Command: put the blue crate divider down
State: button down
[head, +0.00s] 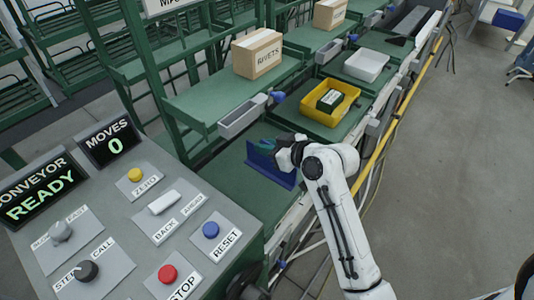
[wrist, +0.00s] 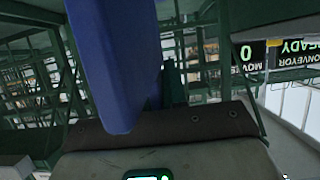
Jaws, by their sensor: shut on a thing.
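The blue crate divider (head: 268,174) is a flat blue panel over the green conveyor surface (head: 223,191), in the middle of the head view. My gripper (head: 270,145) is shut on it near its upper part, reaching in from the right. In the wrist view the divider (wrist: 113,62) stands large and close, running from the top edge down to the dark gripper body. The fingertips are mostly hidden there. I cannot tell whether the divider's lower edge touches the conveyor surface.
A yellow bin (head: 347,106) with a dark box inside sits just beyond my gripper, with a white bin (head: 367,65) farther back. A RIVETS carton (head: 257,54) stands on the green shelf. The grey control panel (head: 135,221), with buttons and a READY screen, fills the left front.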

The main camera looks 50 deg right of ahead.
jog(key=shift+w+d+f, duration=0.2)
jog(key=shift+d+f, duration=0.15)
jog(key=shift+f, duration=0.15)
jog(key=shift+w+d+f, duration=0.15)
jog(key=shift+d+f, duration=0.2)
jog(key=shift+f, duration=0.15)
jog(key=shift+d+f+p, duration=0.1)
jog(key=shift+f+p, duration=0.35)
jog(key=shift+f, duration=1.2)
jog(key=shift+f, duration=0.2)
jog(key=c, duration=1.2)
grip_release()
jog(key=shift+r, duration=0.1)
jog(key=shift+o, duration=0.2)
